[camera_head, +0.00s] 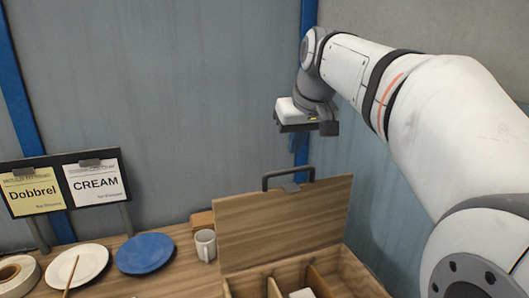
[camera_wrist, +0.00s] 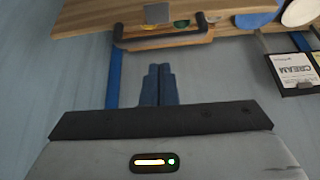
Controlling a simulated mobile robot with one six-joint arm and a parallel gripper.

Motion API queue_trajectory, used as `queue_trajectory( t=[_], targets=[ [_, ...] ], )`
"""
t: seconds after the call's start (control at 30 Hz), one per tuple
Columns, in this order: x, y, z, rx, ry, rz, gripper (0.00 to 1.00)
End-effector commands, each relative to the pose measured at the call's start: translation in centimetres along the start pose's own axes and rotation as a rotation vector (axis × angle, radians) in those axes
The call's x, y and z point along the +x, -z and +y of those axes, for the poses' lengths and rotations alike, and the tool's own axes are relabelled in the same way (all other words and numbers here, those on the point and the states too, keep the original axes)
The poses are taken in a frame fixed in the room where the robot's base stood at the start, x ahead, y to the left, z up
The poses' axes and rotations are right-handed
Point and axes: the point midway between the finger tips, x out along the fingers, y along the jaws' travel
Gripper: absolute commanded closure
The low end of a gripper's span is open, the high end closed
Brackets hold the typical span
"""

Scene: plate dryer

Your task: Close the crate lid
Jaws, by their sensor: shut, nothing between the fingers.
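The crate lid (camera_head: 285,228) is a wooden panel standing raised at the back of the crate in the head view, leaning slightly. A dark handle (camera_head: 288,174) with a grey latch plate sits on its top edge. The handle also shows at the top of the wrist view (camera_wrist: 160,42). The open wooden crate (camera_head: 347,270) has dividers inside, and its front is cut off by the picture edge. My gripper (camera_head: 297,142) is above the lid, apart from the handle, pointing down. In the wrist view its blue fingers (camera_wrist: 158,85) are together and hold nothing.
A grey mug (camera_head: 205,245) stands just left of the lid. Walls close off the back and right.

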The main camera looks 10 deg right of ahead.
Motion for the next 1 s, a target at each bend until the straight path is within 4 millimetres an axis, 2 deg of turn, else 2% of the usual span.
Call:
queue_trajectory(
  t=[0.03,0.1,0.2,0.3,0.47,0.83,0.87,1.0],
  targets=[
    [-1.0,1.4,0.3,-0.008,0.001,0.014,1.0],
    [-1.8,2.6,0.5,-0.021,0.003,0.028,1.0],
    [-2.4,3.5,0.6,-0.031,0.006,0.038,1.0],
    [-2.2,3.8,0.6,-0.034,0.008,0.041,1.0],
    [0.0,3.8,0.6,-0.035,0.008,0.039,1.0],
    [7.8,4.1,0.4,-0.036,0.008,0.038,1.0],
    [7.0,3.5,0.5,-0.035,0.007,0.043,1.0],
    [6.5,1.6,0.6,-0.036,0.007,0.043,1.0]
  ],
)
